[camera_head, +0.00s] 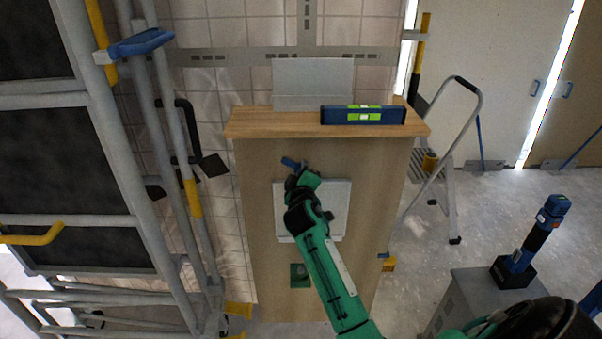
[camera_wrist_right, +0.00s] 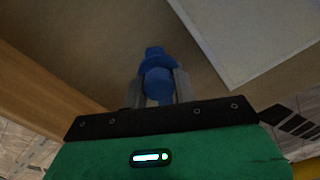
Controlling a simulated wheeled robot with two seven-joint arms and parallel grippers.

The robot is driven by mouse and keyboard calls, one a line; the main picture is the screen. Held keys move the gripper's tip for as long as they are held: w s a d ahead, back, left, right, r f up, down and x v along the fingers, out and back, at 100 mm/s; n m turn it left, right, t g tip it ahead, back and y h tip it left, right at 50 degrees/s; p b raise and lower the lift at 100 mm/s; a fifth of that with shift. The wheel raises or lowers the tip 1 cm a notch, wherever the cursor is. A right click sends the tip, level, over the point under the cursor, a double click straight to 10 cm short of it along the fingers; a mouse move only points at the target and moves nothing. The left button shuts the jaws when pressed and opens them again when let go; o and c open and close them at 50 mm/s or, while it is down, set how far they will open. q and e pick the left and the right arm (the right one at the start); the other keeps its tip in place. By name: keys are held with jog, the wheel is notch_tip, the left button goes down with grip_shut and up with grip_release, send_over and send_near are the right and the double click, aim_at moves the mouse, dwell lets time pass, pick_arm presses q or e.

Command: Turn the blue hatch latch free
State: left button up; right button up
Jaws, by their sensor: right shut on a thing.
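The blue hatch latch (camera_head: 290,162) sits on the wooden front of the cabinet, just above the upper left corner of a pale hatch panel (camera_head: 341,205). My right gripper (camera_head: 297,170) is at the latch and partly covers it in the head view. In the right wrist view, the blue latch (camera_wrist_right: 155,75) is between the two grey fingers of my right gripper (camera_wrist_right: 158,88), which is shut on it. The pale hatch panel (camera_wrist_right: 250,35) also shows at the upper right there. My left gripper is not in view.
A blue spirit level (camera_head: 363,115) lies on the wooden cabinet top (camera_head: 265,122). A metal scaffold frame (camera_head: 150,220) stands close on the left. A stepladder (camera_head: 449,165) stands to the right, and a grey cabinet (camera_head: 465,297) is at lower right. Open floor lies between them.

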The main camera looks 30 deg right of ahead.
jog(key=o, duration=1)
jog(key=shift+c, duration=0.2)
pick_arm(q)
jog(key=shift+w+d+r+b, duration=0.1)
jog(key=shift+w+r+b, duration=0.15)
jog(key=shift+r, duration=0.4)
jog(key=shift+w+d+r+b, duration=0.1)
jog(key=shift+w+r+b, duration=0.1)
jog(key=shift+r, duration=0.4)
pick_arm(e)
jog(key=v, duration=1.3)
jog(key=shift+s+a, duration=0.25)
jog(key=shift+s, duration=0.05)
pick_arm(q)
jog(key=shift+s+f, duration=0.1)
pick_arm(e)
jog(key=shift+f, duration=0.1)
